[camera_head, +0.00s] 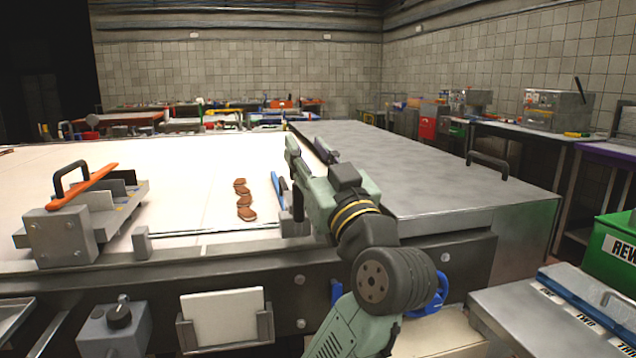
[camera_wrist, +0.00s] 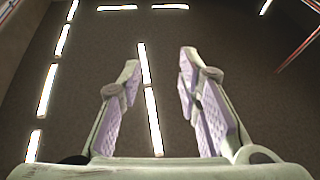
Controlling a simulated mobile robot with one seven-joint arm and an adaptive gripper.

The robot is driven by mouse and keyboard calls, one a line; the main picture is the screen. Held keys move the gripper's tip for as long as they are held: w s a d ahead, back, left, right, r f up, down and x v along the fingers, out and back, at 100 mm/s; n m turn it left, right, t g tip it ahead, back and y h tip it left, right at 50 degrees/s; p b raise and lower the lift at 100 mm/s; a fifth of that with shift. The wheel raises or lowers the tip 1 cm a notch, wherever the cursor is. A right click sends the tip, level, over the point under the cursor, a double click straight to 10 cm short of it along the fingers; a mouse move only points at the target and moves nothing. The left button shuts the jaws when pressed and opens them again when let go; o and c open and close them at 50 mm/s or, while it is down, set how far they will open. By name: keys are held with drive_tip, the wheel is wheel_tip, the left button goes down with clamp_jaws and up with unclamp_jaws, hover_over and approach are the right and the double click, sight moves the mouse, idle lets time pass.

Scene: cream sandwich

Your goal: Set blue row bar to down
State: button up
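A slim blue bar (camera_head: 278,190) stands tilted at the right end of the white belt surface in the head view, just left of my gripper. I take it for the blue row bar; its lower part and mount are partly hidden. My gripper (camera_head: 307,150) is raised in front of the belt's right end, close to the bar in the picture, but I cannot tell the depth between them. In the wrist view my gripper (camera_wrist: 160,85) has its two fingers apart with nothing between them, and it faces the ceiling lights. The bar does not show there.
Brown cookie pieces (camera_head: 243,200) lie on the white belt (camera_head: 190,175). An orange bar (camera_head: 82,186) sits on a grey fixture at left. A large grey metal cover (camera_head: 430,175) stands right of my arm. A blue wheel (camera_head: 437,297) is partly behind my arm. A green box (camera_head: 607,258) is at right.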

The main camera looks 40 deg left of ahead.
drive_tip(key=shift+v, duration=1.8)
